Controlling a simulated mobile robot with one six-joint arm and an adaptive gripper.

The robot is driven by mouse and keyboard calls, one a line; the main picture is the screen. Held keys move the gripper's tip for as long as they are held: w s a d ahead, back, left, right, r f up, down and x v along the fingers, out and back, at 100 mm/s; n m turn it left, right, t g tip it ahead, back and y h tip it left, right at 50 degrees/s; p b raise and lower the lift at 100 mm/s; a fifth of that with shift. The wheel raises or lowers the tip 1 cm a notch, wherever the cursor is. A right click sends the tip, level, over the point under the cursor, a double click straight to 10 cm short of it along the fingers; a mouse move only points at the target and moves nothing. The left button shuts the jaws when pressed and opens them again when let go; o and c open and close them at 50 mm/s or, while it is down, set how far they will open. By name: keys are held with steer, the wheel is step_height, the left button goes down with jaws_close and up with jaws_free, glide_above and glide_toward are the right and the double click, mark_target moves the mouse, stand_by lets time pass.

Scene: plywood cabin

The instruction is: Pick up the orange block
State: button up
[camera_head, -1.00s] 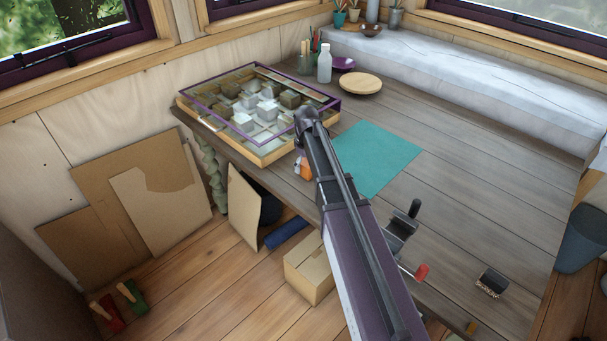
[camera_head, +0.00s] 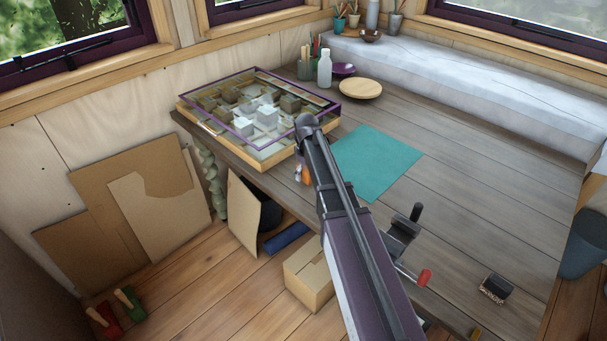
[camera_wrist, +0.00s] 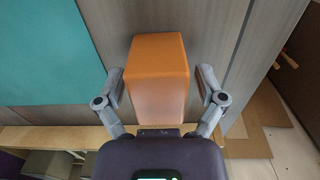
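The orange block (camera_wrist: 157,75) stands on the grey plank table in the wrist view, between the two fingers of my gripper (camera_wrist: 160,85). The fingers are spread, one on each side of the block. A narrow gap shows on the right; the left finger is very near the block, and I cannot tell whether it touches. In the head view only a small orange part of the block (camera_head: 306,174) shows beside my arm. My arm hides the rest of it and most of the gripper there.
A teal mat (camera_head: 378,160) lies right of the block in the head view. A glass-topped case (camera_head: 268,152) with blocks inside stands behind it to the left. The table's right part is mostly clear.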

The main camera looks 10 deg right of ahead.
steer(key=c, duration=0.8)
steer(key=shift+r, duration=0.15)
steer(key=shift+c, duration=0.2)
step_height(320, 180, up, 3)
steer(key=p, duration=0.3)
steer(key=shift+r, duration=0.1)
steer(key=s+a, duration=0.1)
steer(key=s, duration=0.4)
steer(key=s+r+p, duration=0.1)
steer(key=s, duration=0.4)
steer(key=s+a+p, duration=0.1)
steer(key=s, duration=0.4)
steer(key=shift+s+a+r, duration=0.25)
steer(key=shift+s+a, duration=0.05)
steer(key=shift+s, duration=0.1)
